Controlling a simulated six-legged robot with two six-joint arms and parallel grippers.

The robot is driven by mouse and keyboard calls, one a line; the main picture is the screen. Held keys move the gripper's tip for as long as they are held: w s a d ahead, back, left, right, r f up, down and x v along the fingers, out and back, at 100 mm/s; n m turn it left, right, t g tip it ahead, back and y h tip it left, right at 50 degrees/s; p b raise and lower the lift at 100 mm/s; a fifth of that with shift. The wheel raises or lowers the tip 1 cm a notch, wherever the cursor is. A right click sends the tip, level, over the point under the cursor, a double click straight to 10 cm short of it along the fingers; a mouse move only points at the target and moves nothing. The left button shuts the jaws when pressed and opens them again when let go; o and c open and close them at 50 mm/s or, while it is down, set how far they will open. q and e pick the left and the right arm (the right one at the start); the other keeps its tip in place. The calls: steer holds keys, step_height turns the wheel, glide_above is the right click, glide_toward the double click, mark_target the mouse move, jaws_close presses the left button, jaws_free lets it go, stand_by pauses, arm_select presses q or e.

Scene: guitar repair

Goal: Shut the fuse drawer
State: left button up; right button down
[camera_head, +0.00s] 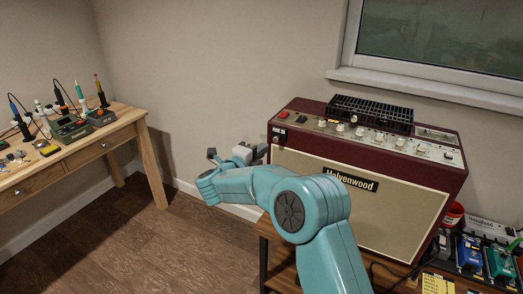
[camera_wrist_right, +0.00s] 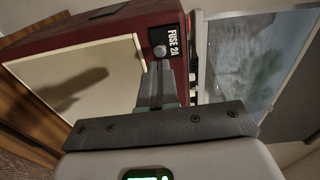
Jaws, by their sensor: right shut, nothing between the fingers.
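The fuse drawer shows in the wrist view as a black front marked FUSE 2A (camera_wrist_right: 173,39) with a round silver knob (camera_wrist_right: 160,51), at the corner of the dark red amplifier (camera_head: 378,165). In the head view a small dark patch (camera_head: 279,132) at the amplifier's upper left front appears to be the drawer. How far it stands out is hard to tell. My right gripper (camera_head: 259,151) is shut and empty beside the amplifier's left front. In the wrist view its fingertips (camera_wrist_right: 160,68) lie just below the knob; contact cannot be told. My left gripper is out of view.
The amplifier stands on a wooden bench (camera_head: 284,262), with pedals (camera_head: 485,254) and a red tub (camera_head: 453,214) at its right. A workbench (camera_head: 75,150) with tools stands at the far left. Open floor lies between them.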

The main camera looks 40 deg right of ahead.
steer(key=v, duration=0.8)
steer(key=shift+s+a+b, duration=0.2)
steer(key=shift+a+b, duration=0.15)
steer(key=shift+a, duration=0.05)
